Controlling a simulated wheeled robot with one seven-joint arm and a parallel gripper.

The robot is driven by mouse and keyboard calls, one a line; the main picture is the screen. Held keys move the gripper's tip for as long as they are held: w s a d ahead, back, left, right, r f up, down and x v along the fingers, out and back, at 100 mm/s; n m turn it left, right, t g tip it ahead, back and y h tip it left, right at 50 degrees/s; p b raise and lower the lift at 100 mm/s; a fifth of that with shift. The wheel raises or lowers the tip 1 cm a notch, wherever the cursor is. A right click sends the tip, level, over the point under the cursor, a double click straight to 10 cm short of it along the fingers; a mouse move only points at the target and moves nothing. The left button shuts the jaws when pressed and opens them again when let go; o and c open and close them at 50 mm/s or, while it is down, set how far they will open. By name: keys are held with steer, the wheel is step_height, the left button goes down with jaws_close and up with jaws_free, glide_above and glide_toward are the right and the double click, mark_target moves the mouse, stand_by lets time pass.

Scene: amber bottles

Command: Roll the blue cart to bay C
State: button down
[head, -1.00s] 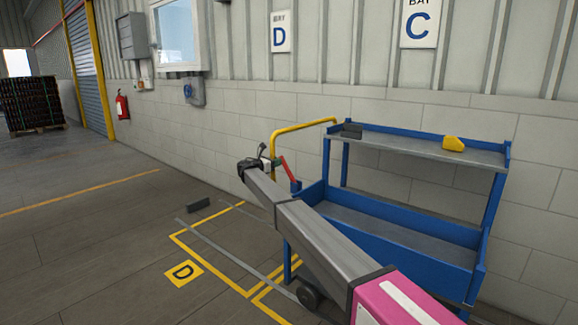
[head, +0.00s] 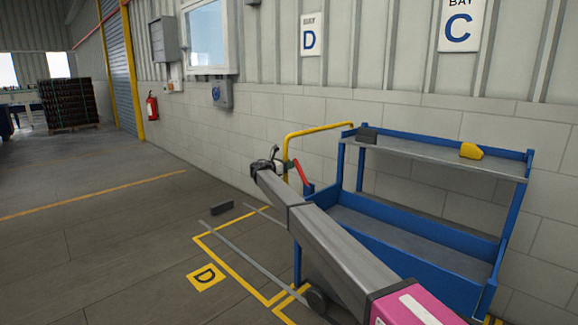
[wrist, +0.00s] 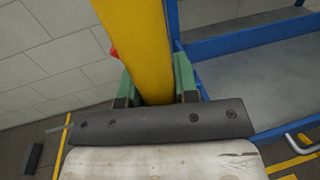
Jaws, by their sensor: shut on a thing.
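The blue cart (head: 408,250) stands by the wall, with an upper shelf and a deeper lower tray. Its yellow push handle (head: 318,129) rises at the left end. My gripper (head: 279,165) is at that handle, with my arm crossing in front of the cart. In the wrist view my gripper's green fingers (wrist: 156,84) are shut on the yellow handle (wrist: 136,40), one on each side. The bay C sign (head: 459,27) hangs on the wall above the cart's right part. My arm hides part of the cart's lower front.
A dark block (head: 222,208) lies on the floor left of the cart. A yellow item (head: 470,151) sits on the shelf. Floor at left is open.

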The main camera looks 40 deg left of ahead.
steer(key=c, duration=0.9)
jaws_free()
steer(key=shift+w, duration=0.1)
steer(key=shift+o, duration=0.2)
steer(key=v, duration=1.1)
